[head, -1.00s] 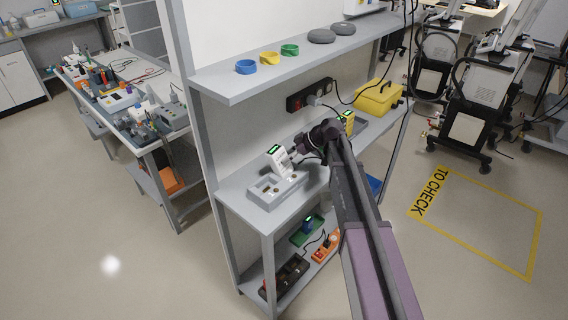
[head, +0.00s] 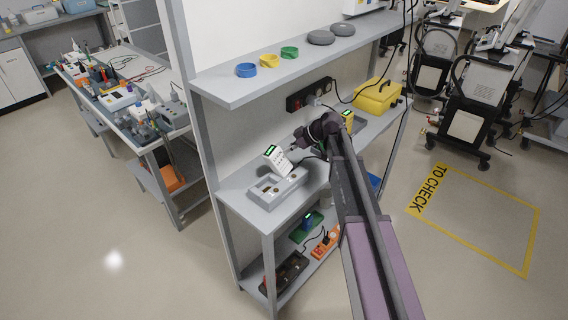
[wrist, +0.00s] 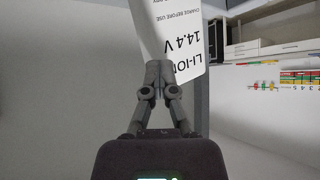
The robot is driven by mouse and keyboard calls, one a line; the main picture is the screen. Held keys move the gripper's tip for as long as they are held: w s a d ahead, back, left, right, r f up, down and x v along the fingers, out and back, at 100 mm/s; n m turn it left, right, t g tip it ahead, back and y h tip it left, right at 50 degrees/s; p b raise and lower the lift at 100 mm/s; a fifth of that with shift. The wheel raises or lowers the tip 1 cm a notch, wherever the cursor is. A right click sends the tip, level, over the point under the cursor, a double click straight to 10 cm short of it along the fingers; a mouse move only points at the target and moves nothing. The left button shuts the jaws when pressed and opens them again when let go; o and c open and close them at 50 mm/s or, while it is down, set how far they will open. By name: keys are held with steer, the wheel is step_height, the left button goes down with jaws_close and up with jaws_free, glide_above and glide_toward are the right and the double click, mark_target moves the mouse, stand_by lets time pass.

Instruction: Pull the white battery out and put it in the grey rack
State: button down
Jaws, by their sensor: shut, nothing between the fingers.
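The white battery (head: 277,159) has a green-lit top and stands tilted in the grey rack (head: 262,194) on the bench. How deep it sits in its slot I cannot tell. In the wrist view its white label (wrist: 180,40) reads "LI-ION 14.4 V" upside down, just beyond the fingertips. My gripper (head: 295,147) is just right of the battery, its fingers small and partly lost against my dark wrist. In the wrist view my gripper (wrist: 160,72) has its fingertips together, with nothing between them, in front of the battery's label.
A yellow case (head: 377,95) stands at the bench's right. A black socket strip (head: 309,94) is on the back panel. A shelf (head: 300,63) with coloured rings overhangs the bench. Orange and green items lie on the lower shelf.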

steer(key=shift+a+r, duration=0.3)
steer(key=shift+r, duration=0.1)
steer(key=shift+s, duration=0.1)
steer(key=c, duration=0.7)
jaws_free()
steer(key=shift+d, duration=0.1)
steer(key=shift+f, duration=0.1)
steer(key=s+d+f+m+h, duration=0.2)
steer(key=s+d+m+h, duration=0.1)
steer(key=s+d+m, duration=0.2)
steer(key=s+d+f+m+g+h, duration=0.1)
steer(key=s+d+f+m+h, duration=0.1)
steer(key=s+d+m, duration=0.4)
steer(key=s+d+f+m+h, duration=0.2)
steer(key=s+d+m+h, duration=0.2)
steer(key=s+d, duration=0.6)
steer(key=shift+s+d+m, duration=0.2)
steer(key=shift+s+m, duration=0.15)
steer(key=shift+s, duration=0.9)
steer(key=shift+s+d+m, duration=0.2)
steer(key=shift+s+m, duration=0.15)
steer(key=shift+s, duration=0.85)
